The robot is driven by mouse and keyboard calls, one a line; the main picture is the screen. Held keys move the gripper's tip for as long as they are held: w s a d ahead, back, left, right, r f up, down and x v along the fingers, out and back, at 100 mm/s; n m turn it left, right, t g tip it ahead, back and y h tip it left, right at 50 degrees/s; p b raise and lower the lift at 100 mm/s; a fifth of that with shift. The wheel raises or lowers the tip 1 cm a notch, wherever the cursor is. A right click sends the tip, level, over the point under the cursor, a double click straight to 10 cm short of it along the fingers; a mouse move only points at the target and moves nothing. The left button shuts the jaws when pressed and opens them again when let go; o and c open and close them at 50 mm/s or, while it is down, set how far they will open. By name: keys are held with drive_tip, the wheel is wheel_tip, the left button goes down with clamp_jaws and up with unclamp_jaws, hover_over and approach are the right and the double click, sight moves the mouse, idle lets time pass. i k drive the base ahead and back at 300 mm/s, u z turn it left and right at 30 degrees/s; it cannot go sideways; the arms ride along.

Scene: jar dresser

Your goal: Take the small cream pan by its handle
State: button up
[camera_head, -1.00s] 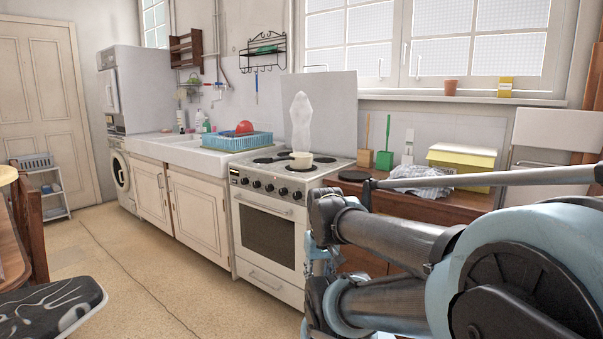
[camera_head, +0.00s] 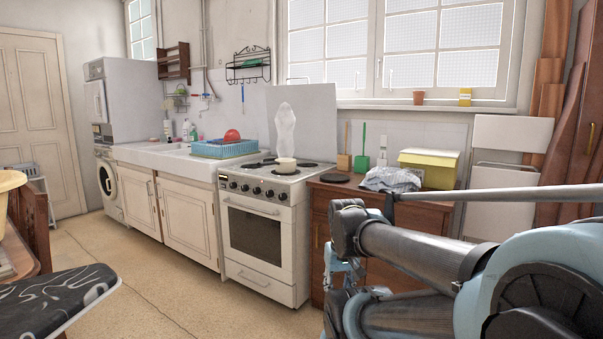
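The small cream pan (camera_head: 286,165) stands upright on the top of the white cooker (camera_head: 262,230), near the front right of the hob. Its handle is too small to make out clearly in this view. A pale, translucent tall shape (camera_head: 288,130) rises behind the pan. My arm (camera_head: 420,255) fills the lower right foreground, well in front of the cooker and apart from the pan. My gripper's fingers do not show.
A wooden dresser (camera_head: 318,215) right of the cooker bears a black disc (camera_head: 335,178), a cloth (camera_head: 390,179) and a yellow-lidded box (camera_head: 429,168). A black patterned seat or board (camera_head: 55,298) juts in at lower left. Floor (camera_head: 175,290) before the cooker is clear.

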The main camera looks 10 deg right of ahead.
sight(288, 167)
drive_tip(key=z, duration=0.1)
drive_tip(key=i, duration=1)
